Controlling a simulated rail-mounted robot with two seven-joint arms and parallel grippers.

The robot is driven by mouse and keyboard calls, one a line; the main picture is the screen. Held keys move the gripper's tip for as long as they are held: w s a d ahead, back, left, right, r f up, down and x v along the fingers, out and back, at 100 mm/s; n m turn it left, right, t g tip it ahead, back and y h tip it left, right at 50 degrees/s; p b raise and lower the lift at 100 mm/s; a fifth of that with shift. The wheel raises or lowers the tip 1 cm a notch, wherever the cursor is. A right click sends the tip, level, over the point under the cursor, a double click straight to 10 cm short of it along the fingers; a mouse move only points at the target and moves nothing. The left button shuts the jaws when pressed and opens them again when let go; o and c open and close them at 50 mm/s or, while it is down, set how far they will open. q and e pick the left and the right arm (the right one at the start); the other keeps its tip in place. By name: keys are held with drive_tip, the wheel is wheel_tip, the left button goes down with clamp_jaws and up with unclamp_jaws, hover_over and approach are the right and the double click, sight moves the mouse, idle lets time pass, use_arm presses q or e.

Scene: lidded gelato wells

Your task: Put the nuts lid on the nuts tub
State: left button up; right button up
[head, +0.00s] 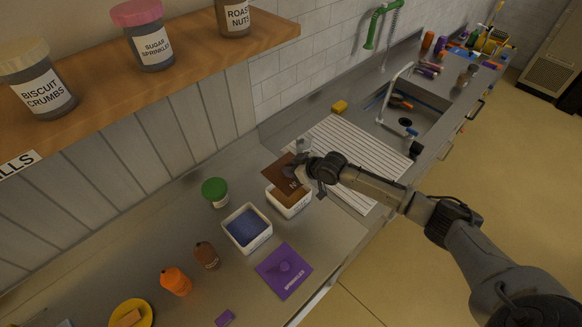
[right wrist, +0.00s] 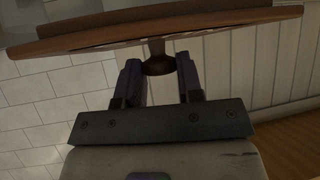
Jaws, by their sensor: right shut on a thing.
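The brown nuts lid (head: 283,172) is in my right gripper (head: 304,172), just above the white nuts tub (head: 292,207). The lid covers part of the tub's opening, and brown contents show at its near side. In the right wrist view the fingers of my right gripper (right wrist: 159,80) are shut on the knob of the lid (right wrist: 150,32), whose plate spreads across the top of the picture. The lid looks tilted in the head view. I cannot tell whether its edge touches the tub. My left gripper is not in view.
A white tub with blue-purple contents (head: 247,228) stands next to the nuts tub. The purple sprinkles lid (head: 284,270) lies on the counter in front. A green-topped jar (head: 215,192) and brown and orange bottles (head: 175,281) stand to the left. A ribbed drainboard (head: 345,150) lies behind.

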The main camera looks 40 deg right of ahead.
idle(0.3)
drive_tip(key=shift+f+b, duration=0.55)
drive_tip(key=shift+f, duration=0.2)
wheel_tip(320, 180, down, 6)
drive_tip(key=b, duration=0.4)
drive_tip(key=shift+f, duration=0.15)
drive_tip(key=shift+f+b, duration=0.6)
drive_tip(key=shift+f+b, duration=0.4)
drive_tip(key=shift+f, duration=0.1)
idle(0.4)
drive_tip(key=o, duration=0.8)
drive_tip(key=shift+c, duration=0.2)
